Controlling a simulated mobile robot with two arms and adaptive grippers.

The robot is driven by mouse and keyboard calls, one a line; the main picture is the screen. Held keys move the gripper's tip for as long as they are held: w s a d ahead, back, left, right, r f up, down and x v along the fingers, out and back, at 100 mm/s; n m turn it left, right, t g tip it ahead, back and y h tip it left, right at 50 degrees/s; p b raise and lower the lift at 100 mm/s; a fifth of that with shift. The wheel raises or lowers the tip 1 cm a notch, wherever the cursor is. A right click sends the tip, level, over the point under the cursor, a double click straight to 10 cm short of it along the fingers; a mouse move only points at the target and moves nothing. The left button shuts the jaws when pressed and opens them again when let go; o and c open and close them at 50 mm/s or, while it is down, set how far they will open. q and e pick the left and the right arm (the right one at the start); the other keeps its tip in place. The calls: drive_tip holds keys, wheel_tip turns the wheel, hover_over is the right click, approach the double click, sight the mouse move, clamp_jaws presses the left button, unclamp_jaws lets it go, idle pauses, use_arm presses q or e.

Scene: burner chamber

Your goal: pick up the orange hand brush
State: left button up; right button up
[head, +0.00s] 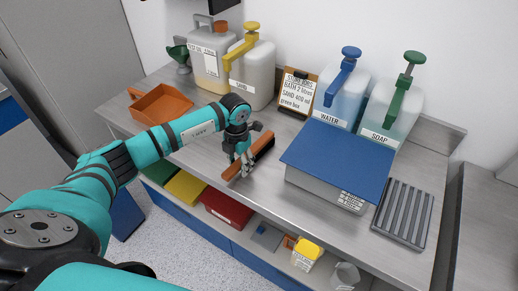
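The orange hand brush (231,172) lies on, or just above, the metal bench top near its front edge in the head view. Its orange end points toward the front, and its dark bristled part runs back to the right. My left gripper (243,166) points down at the middle of the brush, and its fingers cover part of it. I cannot tell whether the fingers are closed on the brush or only around it. My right gripper is out of view.
A blue-lidded box (337,158) stands right of the brush, with a grey ribbed tray (403,213) beyond it. Pump containers and a clipboard (298,92) line the back. An orange dustpan (160,104) lies at left. Coloured bins sit on the shelf below.

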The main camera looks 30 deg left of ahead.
use_arm(q)
clamp_jaws()
drive_tip(key=shift+r, duration=0.15)
